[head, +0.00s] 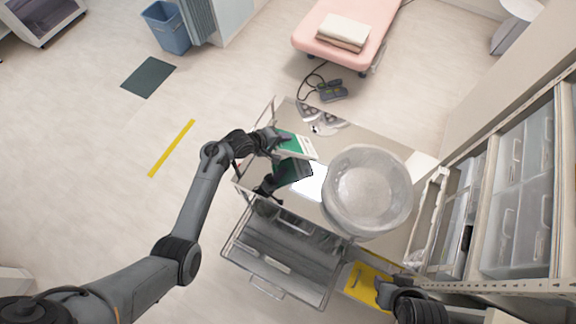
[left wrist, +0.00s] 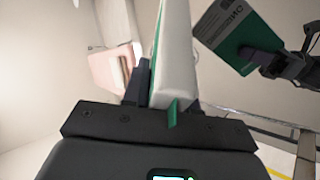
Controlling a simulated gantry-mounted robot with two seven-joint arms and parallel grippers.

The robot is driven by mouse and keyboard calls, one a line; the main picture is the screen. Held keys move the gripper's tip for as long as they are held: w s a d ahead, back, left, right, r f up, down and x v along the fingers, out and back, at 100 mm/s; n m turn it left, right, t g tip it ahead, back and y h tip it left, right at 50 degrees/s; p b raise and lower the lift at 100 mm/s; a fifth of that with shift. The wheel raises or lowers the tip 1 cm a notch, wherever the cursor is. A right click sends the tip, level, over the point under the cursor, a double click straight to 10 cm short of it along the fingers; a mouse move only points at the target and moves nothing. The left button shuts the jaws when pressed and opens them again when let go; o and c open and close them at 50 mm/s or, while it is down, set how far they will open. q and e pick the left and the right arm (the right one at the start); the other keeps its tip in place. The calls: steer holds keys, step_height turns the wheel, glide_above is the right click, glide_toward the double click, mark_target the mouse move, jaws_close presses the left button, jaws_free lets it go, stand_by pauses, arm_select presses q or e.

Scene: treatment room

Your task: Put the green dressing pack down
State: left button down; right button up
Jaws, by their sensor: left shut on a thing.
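The green dressing pack (head: 297,145), green with a white edge, is in my left gripper (head: 274,142). The gripper is shut on it, over the far left part of the steel trolley top (head: 352,140). In the left wrist view the pack (left wrist: 174,55) stands edge-on between the fingers (left wrist: 150,85). A dark gripper shape and pack show below it in the head view and at right in the wrist view; they look like a reflection in the shiny top. The pack appears apart from the surface. My right gripper (head: 386,292) is at a yellow panel; its fingers are unclear.
A large clear bowl (head: 367,190) stands on the trolley, right of the pack. Small grey items (head: 318,118) lie at the far edge. An open drawer (head: 275,262) juts out in front. The yellow panel (head: 362,286) is beside it. Shelving with bins (head: 515,215) stands at right.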

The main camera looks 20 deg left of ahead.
arm_select(q)
steer(key=shift+f+b, duration=0.55)
steer(key=shift+f, duration=1.1)
arm_select(e)
steer(key=shift+d+f, duration=0.15)
steer(key=shift+f, duration=0.9)
arm_select(q)
steer(key=c, duration=1.1)
jaws_free()
steer(key=shift+o, duration=0.2)
arm_select(e)
steer(key=shift+r, duration=0.1)
arm_select(q)
steer(key=p+v, duration=0.8)
steer(key=p, duration=0.2)
arm_select(e)
step_height(320, 180, up, 10)
steer(key=shift+r, duration=0.15)
